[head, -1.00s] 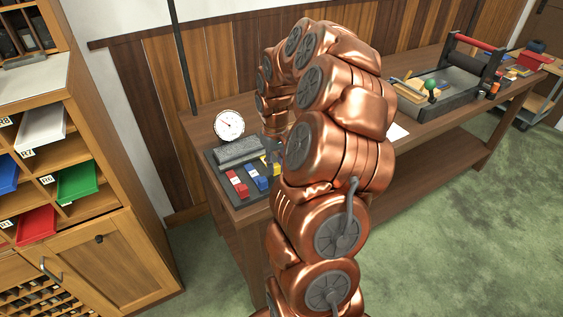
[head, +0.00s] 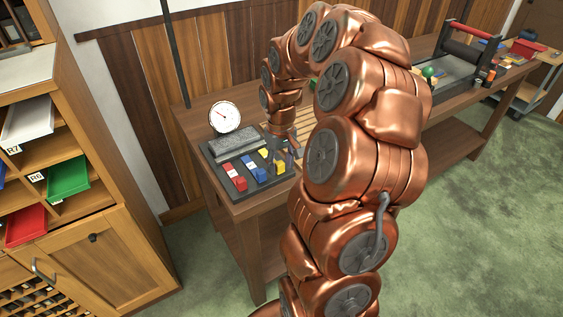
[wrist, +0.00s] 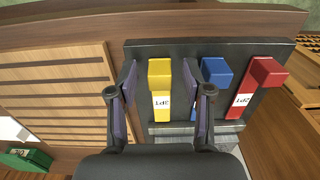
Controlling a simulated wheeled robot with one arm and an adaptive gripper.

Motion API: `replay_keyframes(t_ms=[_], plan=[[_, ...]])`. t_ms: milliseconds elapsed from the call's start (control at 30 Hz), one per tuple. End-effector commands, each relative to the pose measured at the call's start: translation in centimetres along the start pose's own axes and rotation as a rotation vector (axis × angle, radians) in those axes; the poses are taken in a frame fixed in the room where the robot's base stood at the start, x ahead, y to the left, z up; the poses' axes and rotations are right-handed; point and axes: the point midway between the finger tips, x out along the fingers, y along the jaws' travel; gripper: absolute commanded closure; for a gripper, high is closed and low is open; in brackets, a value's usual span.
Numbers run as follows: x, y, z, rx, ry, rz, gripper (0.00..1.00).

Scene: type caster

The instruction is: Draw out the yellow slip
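The yellow slip (wrist: 160,74) is a block with a raised end and a white lettered label. It sits in a dark tray (wrist: 140,48), and in the head view the slip (head: 278,166) is partly hidden by my gripper. My gripper (wrist: 161,88) is open, with one finger on either side of the yellow slip in the wrist view. Gaps show between the slip and both fingers. I cannot tell how far down the fingers reach beside it.
A blue slip (wrist: 216,72) is close beside my right finger, with a red slip (wrist: 264,76) beyond it. A grey bar (head: 233,145) lies along the tray's back. A round dial (head: 225,116) stands behind. A slatted wooden board (wrist: 52,75) is left of the tray.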

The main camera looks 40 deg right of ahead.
Motion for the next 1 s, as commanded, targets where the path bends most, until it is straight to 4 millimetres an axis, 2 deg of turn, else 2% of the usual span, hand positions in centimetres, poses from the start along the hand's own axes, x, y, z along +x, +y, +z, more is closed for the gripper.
replay_keyframes(t_ms=[233, 367, 800, 1000], plan=[[-0.1, 0.0, -0.1, 0.001, 0.002, 0.000, 0.50], [-1.1, 0.1, -0.1, 0.001, 0.004, 0.001, 0.50], [-9.1, 0.0, -0.1, 0.000, 0.006, 0.001, 0.50], [-11.3, 0.1, -0.1, 0.001, 0.004, 0.002, 0.50]])
